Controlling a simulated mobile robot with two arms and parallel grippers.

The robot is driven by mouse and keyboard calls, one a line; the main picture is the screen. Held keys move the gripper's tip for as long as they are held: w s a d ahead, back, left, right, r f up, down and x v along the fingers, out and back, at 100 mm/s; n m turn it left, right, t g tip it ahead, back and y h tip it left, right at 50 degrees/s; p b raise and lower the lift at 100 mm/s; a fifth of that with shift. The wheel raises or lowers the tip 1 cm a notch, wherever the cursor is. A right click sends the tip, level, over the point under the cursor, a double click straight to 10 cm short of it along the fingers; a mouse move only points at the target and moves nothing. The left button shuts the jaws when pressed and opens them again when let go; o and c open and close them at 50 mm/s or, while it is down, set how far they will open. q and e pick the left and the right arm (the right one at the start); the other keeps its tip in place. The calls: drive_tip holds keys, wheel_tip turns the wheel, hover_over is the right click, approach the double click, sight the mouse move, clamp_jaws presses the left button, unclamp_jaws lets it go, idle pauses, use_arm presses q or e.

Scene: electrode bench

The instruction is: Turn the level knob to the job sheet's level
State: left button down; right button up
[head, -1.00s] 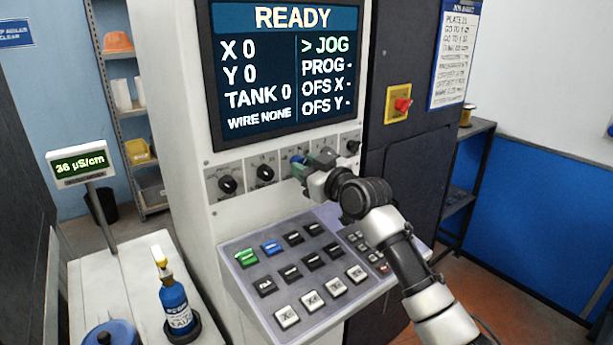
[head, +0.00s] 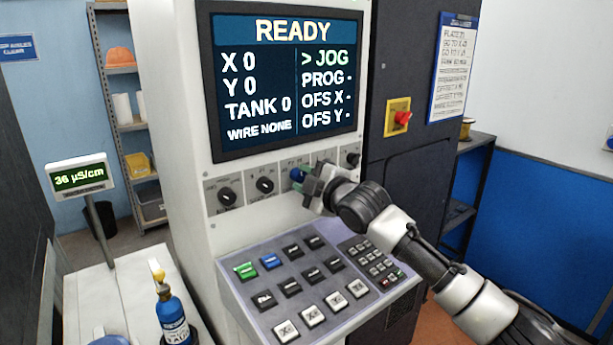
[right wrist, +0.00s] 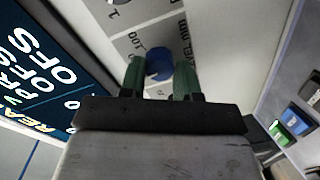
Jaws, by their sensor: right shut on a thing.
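The blue knob (head: 297,174) is on the knob strip under the screen. It also shows in the right wrist view (right wrist: 160,65), between two green fingers. My right gripper (head: 308,180) is shut on this knob. The lettering beside it in the wrist view is partly hidden, and an ending like "VEL" shows. The knob's exact setting cannot be read. The job sheet (head: 453,70) hangs on the dark cabinet; its lines are too small to read surely. The screen (head: 287,80) reads READY, X 0, Y 0, TANK 0, WIRE NONE. My left gripper is not in view.
Black knobs (head: 265,185) sit left of the blue one, and another (head: 353,160) sits to its right. The sloped keypad (head: 310,275) lies below my right arm. A red switch (head: 402,118) is on the cabinet. A blue bottle (head: 172,315) stands at lower left.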

drive_tip(key=shift+n+p, duration=0.45)
drive_tip(key=shift+n, duration=0.65)
drive_tip(key=o, duration=0.9)
drive_tip(key=shift+s+d+f, duration=0.1)
drive_tip(key=shift+s+d, duration=0.25)
drive_tip(key=shift+s, duration=0.15)
drive_tip(key=b+v, duration=0.3)
drive_tip(key=v, duration=0.6)
drive_tip(key=shift+s+d, duration=0.15)
drive_tip(key=shift+s, duration=0.1)
